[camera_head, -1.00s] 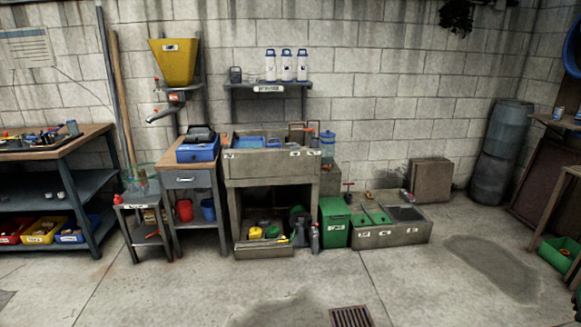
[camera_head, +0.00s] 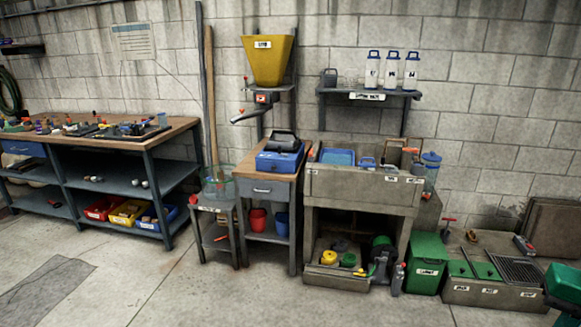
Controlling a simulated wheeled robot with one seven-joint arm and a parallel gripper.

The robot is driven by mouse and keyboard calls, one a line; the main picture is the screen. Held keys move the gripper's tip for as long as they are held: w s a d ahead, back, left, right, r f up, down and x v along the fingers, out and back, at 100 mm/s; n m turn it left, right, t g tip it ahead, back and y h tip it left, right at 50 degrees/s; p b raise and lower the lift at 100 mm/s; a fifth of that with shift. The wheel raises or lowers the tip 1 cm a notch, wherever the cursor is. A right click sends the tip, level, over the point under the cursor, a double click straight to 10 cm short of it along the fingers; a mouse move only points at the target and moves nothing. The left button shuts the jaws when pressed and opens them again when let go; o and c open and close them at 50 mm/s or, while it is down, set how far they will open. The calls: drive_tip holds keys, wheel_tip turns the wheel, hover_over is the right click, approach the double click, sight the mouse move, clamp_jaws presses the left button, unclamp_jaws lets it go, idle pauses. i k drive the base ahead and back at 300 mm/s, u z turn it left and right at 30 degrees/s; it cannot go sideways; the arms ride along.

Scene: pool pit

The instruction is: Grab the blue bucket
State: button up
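A small blue bucket (camera_head: 282,224) stands on the lower shelf of a narrow wooden-topped cabinet, below its drawer. A red bucket (camera_head: 258,221) stands beside it on the left. The cabinet (camera_head: 262,189) has a blue case (camera_head: 280,160) on its top. The right front leg of the cabinet is close to the blue bucket. My gripper is not in view.
A concrete sink (camera_head: 362,188) stands right of the cabinet, and a small stool (camera_head: 215,208) stands left. A long workbench (camera_head: 110,142) fills the left side. A green object (camera_head: 567,285) cuts into the lower right. The floor in front is clear.

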sight(281, 219)
drive_tip(key=u, duration=0.45)
drive_tip(key=i, duration=1.4)
drive_tip(key=u, duration=0.35)
